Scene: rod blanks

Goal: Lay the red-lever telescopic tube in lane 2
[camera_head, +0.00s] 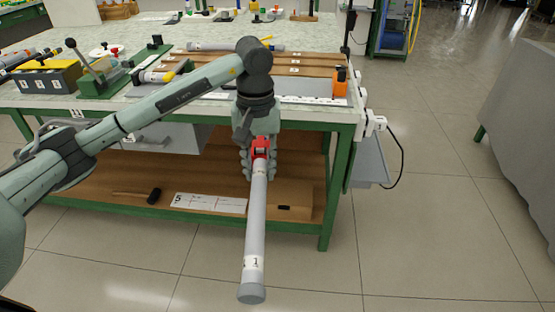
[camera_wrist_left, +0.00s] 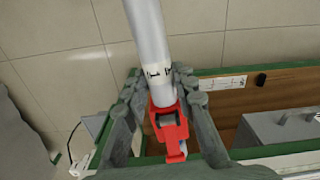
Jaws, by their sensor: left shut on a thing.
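The red-lever telescopic tube (camera_head: 256,220) is a long grey-white tube with a red lever clamp (camera_head: 261,147) at its upper end and a grey cap at its lower end. My left gripper (camera_head: 259,168) is shut on it near the red clamp, in front of the bench. The tube points down toward the viewer, clear of the bench top. The left wrist view shows the tube (camera_wrist_left: 150,40) between the fingers (camera_wrist_left: 164,97), with the red clamp close to the palm. The brown lane board (camera_head: 320,62) lies on the bench behind my arm, with small number labels; my arm hides part of it. My right gripper is not in view.
Another pale tube (camera_head: 215,46) lies along the board's far side. An orange block (camera_head: 341,82) stands at its right end. A green lever fixture (camera_head: 103,82) and a yellow-black box (camera_head: 47,80) stand at left.

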